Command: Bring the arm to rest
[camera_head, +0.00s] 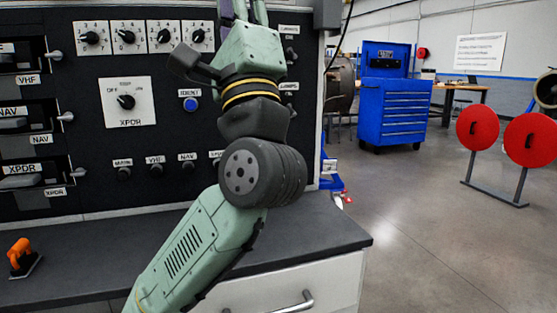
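My green and black arm rises from the bottom of the view, over the grey countertop, in front of a black control panel (90,150). My gripper (247,8) is at the top edge of the picture, pointing up, with its fingers partly cut off by the frame. A dark purple-grey shape shows beside the fingers at the upper left; I cannot tell what it is. Whether the fingers are open or shut is not clear.
The panel bears several knobs, including an XPDR dial (126,101), and a blue button (190,104). An orange-handled tool (22,258) lies on the countertop (100,282) at left. A blue tool cabinet (393,100) and red discs (478,128) stand right. Open floor lies between.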

